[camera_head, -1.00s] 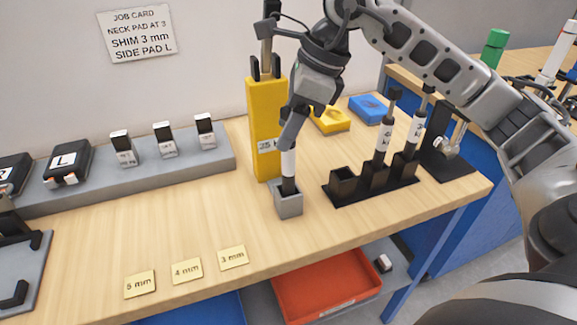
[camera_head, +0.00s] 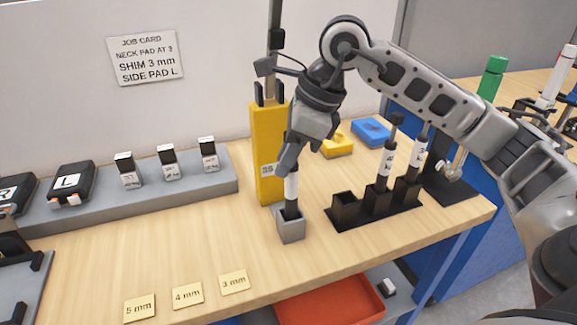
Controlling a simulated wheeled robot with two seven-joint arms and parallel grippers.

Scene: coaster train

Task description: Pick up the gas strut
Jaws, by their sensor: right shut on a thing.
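The gas strut (camera_head: 291,187), with a white body and a dark lower end, stands upright in a small grey socket block (camera_head: 291,231). My right gripper (camera_head: 289,163) comes down from above and is shut on the strut's upper part, hiding its top. The strut's lower end is still inside the block's opening. Two similar struts (camera_head: 386,163) (camera_head: 416,156) stand in a black rack (camera_head: 350,221) to the right, whose left slot is empty. My left gripper is not in view.
A yellow post (camera_head: 268,130) stands close behind the strut. Yellow (camera_head: 337,146) and blue (camera_head: 371,132) blocks lie behind the rack. Labelled shim plates (camera_head: 187,294) lie at the table's front left, and a grey shelf (camera_head: 110,196) holds several pads. The wooden tabletop left of the block is clear.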

